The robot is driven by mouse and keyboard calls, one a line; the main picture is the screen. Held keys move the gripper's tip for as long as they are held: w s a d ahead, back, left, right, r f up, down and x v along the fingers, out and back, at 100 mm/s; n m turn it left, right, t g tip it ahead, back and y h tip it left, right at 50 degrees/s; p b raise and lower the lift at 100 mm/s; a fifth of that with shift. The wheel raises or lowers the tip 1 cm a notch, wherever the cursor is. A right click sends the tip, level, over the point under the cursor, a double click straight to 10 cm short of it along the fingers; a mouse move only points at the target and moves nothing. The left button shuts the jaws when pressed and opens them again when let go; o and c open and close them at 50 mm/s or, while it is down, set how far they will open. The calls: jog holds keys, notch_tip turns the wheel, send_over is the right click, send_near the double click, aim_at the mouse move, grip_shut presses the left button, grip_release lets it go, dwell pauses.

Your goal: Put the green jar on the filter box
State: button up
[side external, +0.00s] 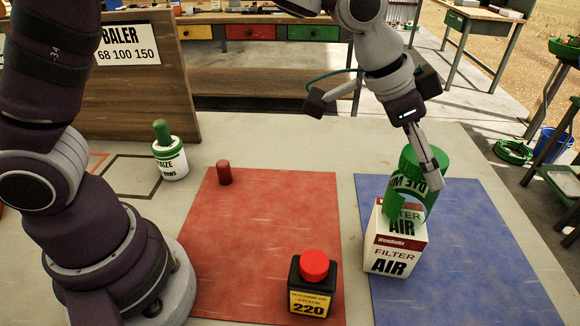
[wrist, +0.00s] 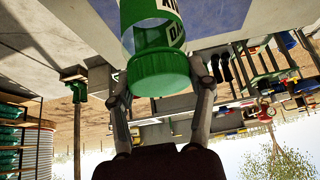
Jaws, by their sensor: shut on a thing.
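The green jar (side external: 408,181), with a white lettered band and a wide green cap, is held over the filter box (side external: 394,252) in the side view. Its lettering looks upside down there, and it leans slightly. My gripper (side external: 431,168) is shut on the jar near its upper end. In the wrist view the jar's green cap (wrist: 160,77) sits between my two fingers. The white and red filter box stands upright on the blue mat. The jar's lower end overlaps the box's top in the picture; I cannot tell whether they touch.
A black bottle with a red cap (side external: 315,266) and a small red cylinder (side external: 224,173) stand on the red mat (side external: 262,225). A white jar with a green top (side external: 170,160) is further left. The blue mat (side external: 480,265) is clear right of the box.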

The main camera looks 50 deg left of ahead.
jog(key=o, duration=1.2)
jog(key=shift+f, duration=0.15)
jog(key=shift+o, duration=0.2)
jog(key=shift+s+a+r, duration=0.1)
jog(key=shift+r, duration=0.35)
jog(key=v, duration=1.1)
jog(key=s+a+f+n+y, duration=0.2)
jog(key=s+a+f+n, duration=0.1)
jog(key=s+a, duration=0.3)
jog(key=s+a+f+n+t+y, duration=0.1)
jog(key=s+a+f+n, duration=0.3)
jog(key=a, duration=0.5)
jog(key=shift+s+n+y, duration=0.8)
jog(key=shift+s+n, duration=0.2)
jog(key=shift+f, duration=0.15)
